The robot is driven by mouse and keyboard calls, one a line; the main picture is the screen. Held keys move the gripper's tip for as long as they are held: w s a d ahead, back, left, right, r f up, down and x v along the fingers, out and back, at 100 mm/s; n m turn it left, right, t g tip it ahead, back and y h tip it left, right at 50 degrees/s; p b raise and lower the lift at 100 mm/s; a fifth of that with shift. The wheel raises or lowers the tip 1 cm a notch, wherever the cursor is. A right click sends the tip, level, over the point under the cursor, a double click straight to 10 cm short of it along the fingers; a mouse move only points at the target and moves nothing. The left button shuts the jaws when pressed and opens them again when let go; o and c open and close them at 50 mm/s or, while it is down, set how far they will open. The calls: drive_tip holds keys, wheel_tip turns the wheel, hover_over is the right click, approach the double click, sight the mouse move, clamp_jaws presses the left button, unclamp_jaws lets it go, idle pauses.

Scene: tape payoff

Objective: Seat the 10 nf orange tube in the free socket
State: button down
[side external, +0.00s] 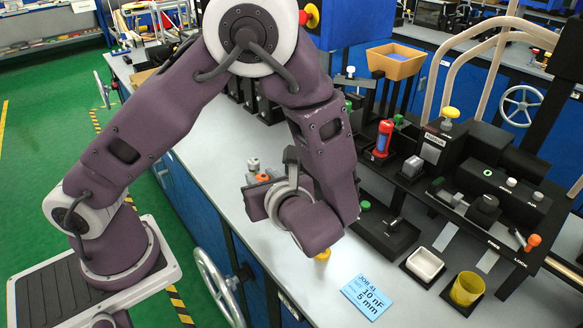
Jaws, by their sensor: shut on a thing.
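My gripper (257,200) is partly in view at the end of my bent arm, low over the front part of the grey bench. My wrist hides its fingertips. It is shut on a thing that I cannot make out. A small yellow-orange piece (322,255) shows just below my wrist; I cannot tell whether it is part of a tube. A red and blue cylinder (383,139) stands upright in a black holder at the back. The blue job card (368,296) reads 10 nF, 5 mm. I cannot pick out the free socket.
A black base plate (408,238) with a lever lies right of my wrist. A white dish (425,264) and a yellow cup (467,288) stand at the front right. The black machine (490,195) fills the right side. An orange-tan bin (396,60) stands behind.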

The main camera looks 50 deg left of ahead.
drive_tip(key=s+d+f+n+g, duration=0.3)
drive_tip(key=s+d+n+g, duration=0.1)
drive_tip(key=s+n+g, duration=0.45)
drive_tip(key=w+d+n+g+h, duration=0.1)
drive_tip(key=d+n+g+h, duration=0.8)
drive_tip(key=d+n+h, duration=0.45)
drive_tip(key=w+d+r+n+t+h, duration=0.3)
drive_tip(key=w+r+n+t+h, duration=0.25)
drive_tip(key=w+n+h, duration=0.35)
drive_tip(key=w+d+r+n+t+h, duration=0.4)
drive_tip(key=w+n+t, duration=0.3)
drive_tip(key=w, duration=0.5)
drive_tip(key=w+a+r+n+t+y, duration=0.3)
drive_tip(key=w+a+r+n+t, duration=0.25)
drive_tip(key=w+a, duration=0.35)
drive_tip(key=w+a+r+n+t+y, duration=0.35)
drive_tip(key=w+a+n+t, duration=0.35)
drive_tip(key=a, duration=0.4)
drive_tip(key=a+f+n+t, duration=0.1)
drive_tip(key=a+f, duration=0.4)
drive_tip(key=f, duration=0.5)
drive_tip(key=shift+w+a+y, duration=0.15)
drive_tip(key=shift+w+y, duration=0.25)
drive_tip(key=shift+w, duration=0.05)
